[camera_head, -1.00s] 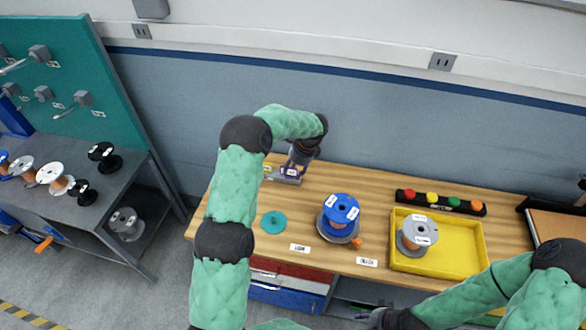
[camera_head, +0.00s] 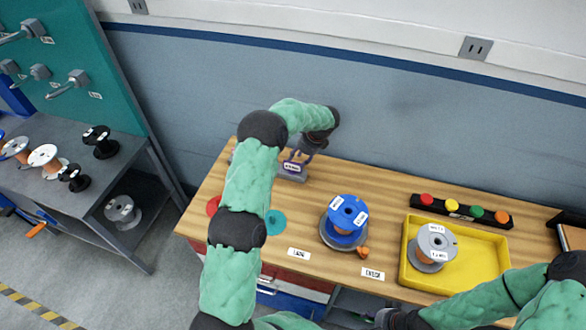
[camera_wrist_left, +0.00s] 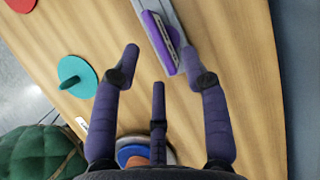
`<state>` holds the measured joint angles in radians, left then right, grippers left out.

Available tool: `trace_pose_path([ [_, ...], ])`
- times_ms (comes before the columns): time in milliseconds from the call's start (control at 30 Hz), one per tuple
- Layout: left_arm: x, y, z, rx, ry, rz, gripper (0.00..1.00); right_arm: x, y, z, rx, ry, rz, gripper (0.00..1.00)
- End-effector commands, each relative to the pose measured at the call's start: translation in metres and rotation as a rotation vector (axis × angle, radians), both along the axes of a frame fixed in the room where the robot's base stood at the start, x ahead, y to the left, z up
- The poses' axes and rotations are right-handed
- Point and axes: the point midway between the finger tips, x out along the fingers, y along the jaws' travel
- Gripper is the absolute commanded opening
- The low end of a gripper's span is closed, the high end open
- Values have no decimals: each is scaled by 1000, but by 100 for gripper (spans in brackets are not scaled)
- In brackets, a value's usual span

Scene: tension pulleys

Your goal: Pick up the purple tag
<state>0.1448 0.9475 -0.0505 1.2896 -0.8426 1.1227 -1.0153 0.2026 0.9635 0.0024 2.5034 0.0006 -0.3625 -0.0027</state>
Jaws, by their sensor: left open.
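The purple tag (camera_wrist_left: 160,43) has a pale label and sits in a grey holder (camera_wrist_left: 178,30) on the wooden bench. The tag shows small in the head view (camera_head: 292,167), at the back left of the bench, partly hidden by the gripper. My left gripper (camera_head: 303,158) is open above it. In the left wrist view the tag's near end lies between the left gripper's spread fingertips (camera_wrist_left: 162,58); I cannot tell whether they touch it. My right gripper (camera_head: 388,318) is at the bottom edge, its fingers mostly out of view.
A teal disc (camera_head: 275,223) and a red disc (camera_head: 213,205) lie near my left arm. A blue spool (camera_head: 347,213) stands mid-bench. A yellow tray (camera_head: 480,262) holds a grey spool (camera_head: 434,245). A strip of coloured buttons (camera_head: 461,208) is behind it. The wall rises behind the bench.

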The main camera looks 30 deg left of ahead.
Motion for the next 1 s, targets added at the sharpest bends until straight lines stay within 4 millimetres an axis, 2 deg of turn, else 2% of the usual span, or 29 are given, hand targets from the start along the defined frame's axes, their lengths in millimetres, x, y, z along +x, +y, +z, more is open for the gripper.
trace_pose_path([
  [233,-1,6,-16,-1,-1,1,45,0,0,-4,0,0,0,45],
  [500,-4,17,-51,0,1,1,45,0,0,-12,0,0,0,45],
  [800,-4,20,-56,0,-2,1,45,0,0,-12,0,0,0,45],
  [967,-4,20,-56,-1,-2,1,0,0,0,-12,0,0,0,45],
  [1000,-4,20,-56,-1,-2,1,0,0,0,-12,0,0,0,45],
])
